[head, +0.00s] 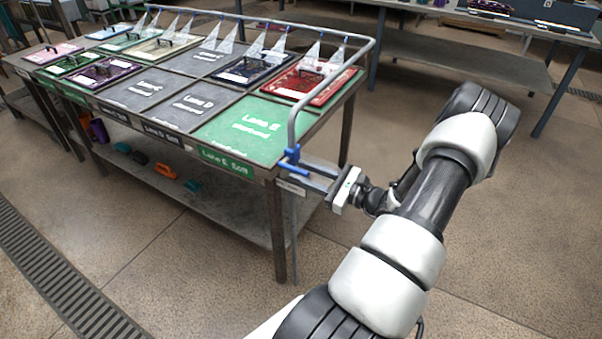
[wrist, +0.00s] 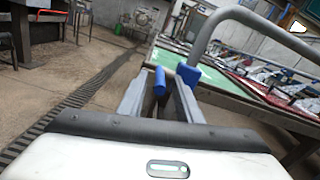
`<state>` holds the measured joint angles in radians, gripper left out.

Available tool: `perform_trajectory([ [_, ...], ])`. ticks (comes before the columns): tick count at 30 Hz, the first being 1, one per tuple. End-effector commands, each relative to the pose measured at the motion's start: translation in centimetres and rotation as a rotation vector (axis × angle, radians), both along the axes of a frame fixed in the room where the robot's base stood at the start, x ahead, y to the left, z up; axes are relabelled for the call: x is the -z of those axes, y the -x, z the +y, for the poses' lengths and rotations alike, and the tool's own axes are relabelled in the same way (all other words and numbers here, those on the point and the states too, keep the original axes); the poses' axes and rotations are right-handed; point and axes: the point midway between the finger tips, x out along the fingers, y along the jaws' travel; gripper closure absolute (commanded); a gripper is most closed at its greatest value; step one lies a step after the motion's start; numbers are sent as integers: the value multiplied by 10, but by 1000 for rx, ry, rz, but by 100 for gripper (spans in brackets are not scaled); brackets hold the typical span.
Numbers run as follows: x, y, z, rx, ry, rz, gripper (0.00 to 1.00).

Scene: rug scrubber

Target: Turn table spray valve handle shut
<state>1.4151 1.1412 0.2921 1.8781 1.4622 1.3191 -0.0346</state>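The spray valve is blue and sits low on the grey spray pipe (head: 292,120) at the table's near right corner. Its blue handle (head: 291,158) shows in the head view, and the handle's rounded end (wrist: 160,81) shows in the wrist view. A blue block of the valve (wrist: 188,74) is beside it, by the right fingertip. My gripper (head: 308,174) reaches in from the right at the valve. In the wrist view my gripper (wrist: 161,92) has its fingers apart, with the handle end between their tips. I cannot tell whether either finger touches it.
White spray fans (head: 225,45) come from the overhead pipe above the table (head: 245,130). Framed rug pieces (head: 306,84) lie in its lanes. Several coloured items (head: 165,171) lie on the lower shelf. A floor drain (head: 50,270) runs at left. Open floor is at right.

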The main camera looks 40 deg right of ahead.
Motion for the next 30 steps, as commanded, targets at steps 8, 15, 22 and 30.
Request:
perform_trajectory([
  [8, 0, -10, 4, -1, 0, -1, 68],
  [15, 0, -10, 4, -1, 0, 0, 83],
  [22, 0, -9, 4, -1, 0, 0, 100],
  [30, -4, -9, 4, -1, 8, 21, 100],
])
